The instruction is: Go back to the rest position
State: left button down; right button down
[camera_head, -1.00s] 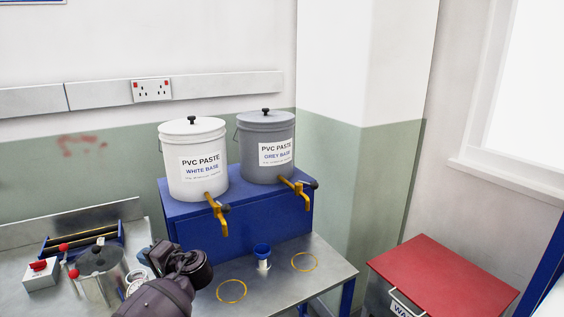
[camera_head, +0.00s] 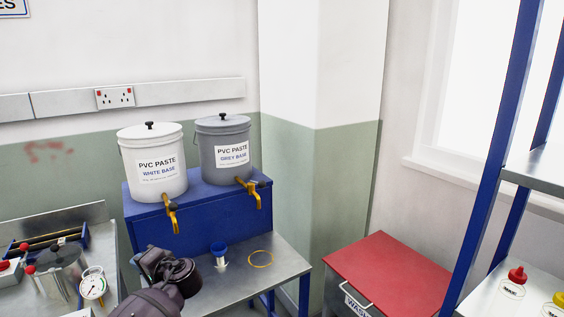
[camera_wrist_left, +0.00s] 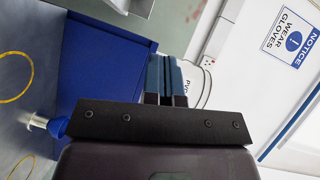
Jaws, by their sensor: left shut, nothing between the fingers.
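My left arm (camera_head: 168,280) comes up from the bottom of the head view, left of centre. Its wrist is in front of the steel table and its fingers are not clear in that view. In the left wrist view my left gripper (camera_wrist_left: 166,60) is shut, with its two blue-grey fingers side by side and nothing between them. My right arm and gripper are in neither view.
White (camera_head: 153,165) and grey (camera_head: 223,150) paste buckets stand on a blue stand (camera_head: 150,215). A blue-topped cup (camera_head: 220,254) and yellow ring (camera_head: 260,259) are on the steel table (camera_head: 285,262). A red-topped bin (camera_head: 390,275) and blue-framed shelf (camera_head: 490,150) stand right.

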pick_arm(q)
jog(key=w+d+m+t+h, duration=0.3)
jog(key=w+d+t+h, duration=0.1)
jog(key=d+t+h, duration=0.15)
jog(key=s+d+f+t+h, duration=0.2)
jog(key=s+d+f+h, duration=0.3)
jog(key=s+d+h, duration=0.25)
jog(key=s+a+f+n+g, duration=0.1)
jog(key=s+f, duration=0.4)
jog(key=s, duration=0.5)
jog(key=s+a+f+n+g+h, duration=0.1)
jog(key=s+f, duration=0.4)
jog(key=s, duration=0.5)
jog(key=s+a+f+n+g, duration=0.1)
jog(key=s+a+f+n, duration=0.2)
jog(key=s, duration=0.7)
notch_tip(320, 180, down, 3)
jog(key=shift+s+a+r+n, duration=0.15)
jog(key=shift+s+r+n, duration=0.05)
jog(key=shift+s+n, duration=0.15)
jog(key=shift+a, duration=0.1)
